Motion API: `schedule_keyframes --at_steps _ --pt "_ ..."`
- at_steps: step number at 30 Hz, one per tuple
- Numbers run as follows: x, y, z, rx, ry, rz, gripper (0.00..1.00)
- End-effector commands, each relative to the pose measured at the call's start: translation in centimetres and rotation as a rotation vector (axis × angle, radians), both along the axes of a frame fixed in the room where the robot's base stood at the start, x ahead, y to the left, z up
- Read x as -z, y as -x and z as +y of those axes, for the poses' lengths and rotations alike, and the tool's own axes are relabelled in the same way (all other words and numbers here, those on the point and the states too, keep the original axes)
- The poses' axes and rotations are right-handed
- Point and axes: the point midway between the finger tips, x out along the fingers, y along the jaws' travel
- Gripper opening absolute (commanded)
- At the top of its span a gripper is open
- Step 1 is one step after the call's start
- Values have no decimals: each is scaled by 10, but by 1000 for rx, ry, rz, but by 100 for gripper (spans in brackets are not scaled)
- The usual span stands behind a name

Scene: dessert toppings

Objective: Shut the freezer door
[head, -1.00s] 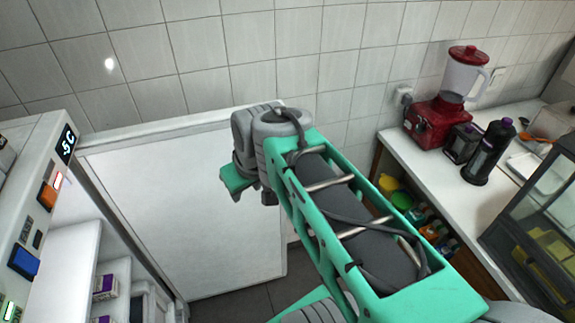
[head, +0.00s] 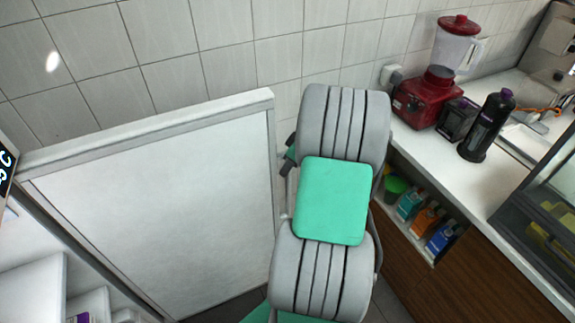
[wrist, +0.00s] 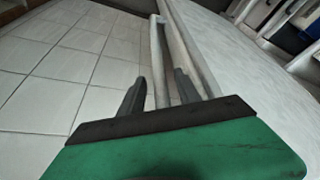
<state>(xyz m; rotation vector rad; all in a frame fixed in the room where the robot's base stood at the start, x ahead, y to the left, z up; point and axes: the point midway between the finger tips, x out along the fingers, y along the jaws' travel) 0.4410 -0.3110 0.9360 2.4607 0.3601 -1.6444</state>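The freezer door (head: 150,200) stands open in the head view, its white inner side facing me. The freezer (head: 30,285) with its shelves is at the lower left. My gripper (head: 288,162) is beside the door's right edge, mostly hidden behind my arm. In the wrist view, my gripper (wrist: 160,92) has its two dark fingers apart. A pale upright bar (wrist: 157,55), which looks like the door's handle, shows between and beyond the fingertips. The door's white panel (wrist: 245,75) is on the right. I cannot tell whether a finger touches it.
A white counter (head: 425,165) on the right carries a red blender (head: 430,95) and a dark bottle (head: 485,130). Bottles stand on a shelf below. A tiled wall (head: 215,50) is behind the door. Dark floor shows between the door and the counter.

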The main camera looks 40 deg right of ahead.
Motion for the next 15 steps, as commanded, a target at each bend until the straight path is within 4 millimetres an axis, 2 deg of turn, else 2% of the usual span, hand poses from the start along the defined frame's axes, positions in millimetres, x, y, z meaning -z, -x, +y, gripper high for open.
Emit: schedule_keyframes --at_steps 4,11,15 --pt "12 -5 2 -1 -1 0 40" --pt "13 -5 2 0 1 0 40" --pt "13 -5 2 0 0 0 28"
